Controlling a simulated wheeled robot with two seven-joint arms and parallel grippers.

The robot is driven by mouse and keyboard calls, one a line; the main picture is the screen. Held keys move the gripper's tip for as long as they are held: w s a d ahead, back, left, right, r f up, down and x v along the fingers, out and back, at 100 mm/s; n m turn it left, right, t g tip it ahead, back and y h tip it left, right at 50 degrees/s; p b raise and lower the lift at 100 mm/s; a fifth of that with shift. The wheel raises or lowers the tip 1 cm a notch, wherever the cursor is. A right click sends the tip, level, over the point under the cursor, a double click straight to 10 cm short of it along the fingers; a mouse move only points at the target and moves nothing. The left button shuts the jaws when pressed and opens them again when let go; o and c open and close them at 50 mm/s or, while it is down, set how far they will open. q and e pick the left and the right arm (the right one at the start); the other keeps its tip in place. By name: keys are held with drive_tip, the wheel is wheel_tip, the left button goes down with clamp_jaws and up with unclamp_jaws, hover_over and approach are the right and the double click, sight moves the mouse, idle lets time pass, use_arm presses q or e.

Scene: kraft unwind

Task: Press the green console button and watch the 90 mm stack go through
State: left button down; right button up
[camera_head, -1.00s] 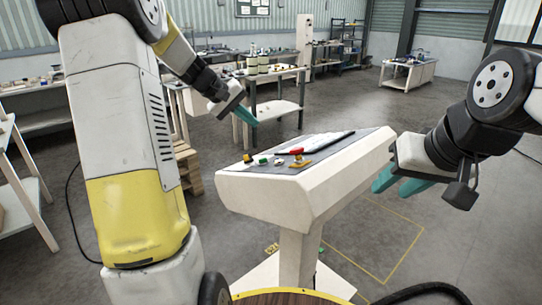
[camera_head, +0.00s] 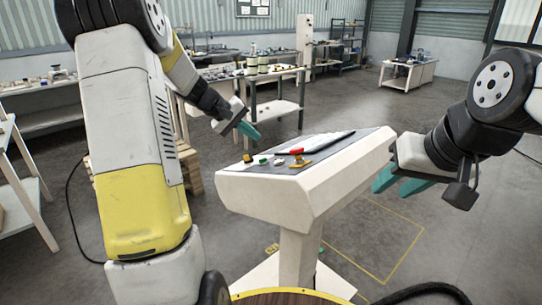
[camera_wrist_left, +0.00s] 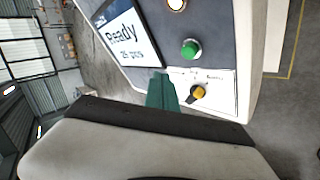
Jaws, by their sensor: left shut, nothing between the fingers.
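The console (camera_head: 310,180) stands in front of me with a dark sloping top. Its green button (camera_wrist_left: 190,49) shows plainly in the left wrist view, and as a small green spot (camera_head: 264,161) in the head view. Beside it a screen (camera_wrist_left: 130,38) reads "Ready" with a piece count below. My left gripper (camera_head: 250,133) is shut and empty, above the console's far left end and apart from the button; its teal fingertips (camera_wrist_left: 161,86) point toward the panel. My right gripper (camera_head: 394,186) hangs open and empty at the console's right side. I cannot make out a stack.
A yellow knob (camera_wrist_left: 197,92) sits near the green button, and a red control (camera_head: 296,150) shows on the panel.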

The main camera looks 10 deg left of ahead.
use_arm(q)
drive_tip(key=shift+s+d+f, duration=0.2)
drive_tip(key=shift+d+f, duration=0.05)
drive_tip(key=shift+f, duration=0.45)
drive_tip(key=shift+s+d+f, duration=0.2)
drive_tip(key=shift+f, duration=0.45)
drive_tip(key=shift+s+d+f, duration=0.2)
drive_tip(key=shift+d+f, duration=0.05)
drive_tip(key=shift+f, duration=0.45)
drive_tip(key=shift+f, duration=0.1)
idle(0.4)
drive_tip(key=shift+s+d+f, duration=0.1)
drive_tip(key=shift+d+f, duration=0.05)
drive_tip(key=shift+f, duration=0.1)
drive_tip(key=shift+s+d+f, duration=0.15)
drive_tip(key=shift+d+f, duration=0.05)
drive_tip(key=shift+f, duration=0.35)
idle(1.0)
drive_tip(key=shift+r, duration=0.15)
drive_tip(key=shift+w+a+r, duration=0.15)
drive_tip(key=shift+r, duration=0.25)
drive_tip(key=shift+w+a+r, duration=0.1)
drive_tip(key=shift+a+r, duration=0.05)
drive_tip(key=shift+r, duration=0.25)
